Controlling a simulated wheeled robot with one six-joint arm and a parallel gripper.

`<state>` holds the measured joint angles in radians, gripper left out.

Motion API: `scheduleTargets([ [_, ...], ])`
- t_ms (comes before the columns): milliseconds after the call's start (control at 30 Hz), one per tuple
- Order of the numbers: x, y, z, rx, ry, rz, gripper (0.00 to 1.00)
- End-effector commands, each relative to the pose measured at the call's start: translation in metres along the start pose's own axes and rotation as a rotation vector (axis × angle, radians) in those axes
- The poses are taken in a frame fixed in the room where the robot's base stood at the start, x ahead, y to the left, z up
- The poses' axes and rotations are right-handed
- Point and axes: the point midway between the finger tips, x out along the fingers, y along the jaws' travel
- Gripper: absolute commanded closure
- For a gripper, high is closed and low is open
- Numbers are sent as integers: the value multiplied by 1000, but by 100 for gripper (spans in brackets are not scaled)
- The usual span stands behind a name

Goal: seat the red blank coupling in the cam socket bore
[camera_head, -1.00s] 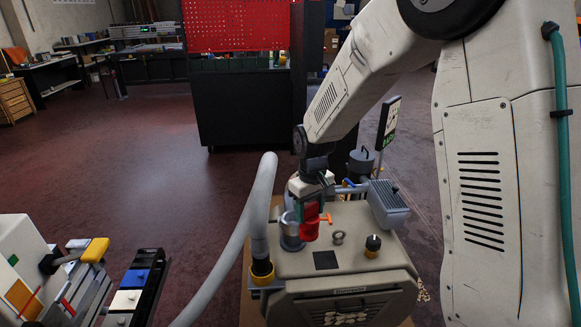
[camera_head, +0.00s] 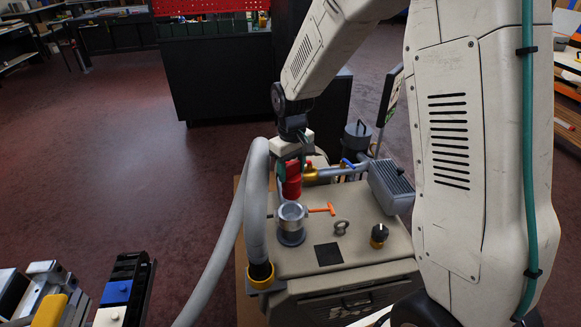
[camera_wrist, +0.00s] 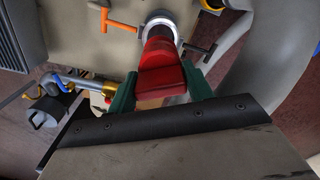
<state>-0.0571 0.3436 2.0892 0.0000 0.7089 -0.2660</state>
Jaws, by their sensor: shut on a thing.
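The red blank coupling (camera_head: 292,182) is held between the green fingers of my gripper (camera_wrist: 160,88), with its red body (camera_wrist: 160,78) filling the gap. My gripper (camera_head: 290,165) also shows in the head view, above the grey cam socket (camera_head: 291,222). The socket's round mouth faces up, and part of its inside shows under the coupling. The coupling looks apart from the bore, above its back edge. In the wrist view the coupling's far end covers part of the socket's bright ring (camera_wrist: 158,20); how well they line up is unclear.
An orange T-handle (camera_head: 322,209) lies right of the socket. A thick grey hose (camera_head: 256,200) rises close on its left. A ring eye (camera_head: 341,227), a black knob (camera_head: 379,235) and a grey finned block (camera_head: 391,187) stand to the right on the machine top.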

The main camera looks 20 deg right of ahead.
Motion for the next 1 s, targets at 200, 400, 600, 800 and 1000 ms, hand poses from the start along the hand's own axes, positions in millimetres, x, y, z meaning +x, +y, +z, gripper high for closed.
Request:
scheduleTargets([
  [200,11,-2,0,-3,0,0,100],
  [400,30,-3,0,-4,-1,0,100],
  [600,47,-3,-1,-4,0,0,100],
  [800,56,-3,-1,-4,1,0,100],
  [1000,58,-3,-1,-4,1,0,100],
])
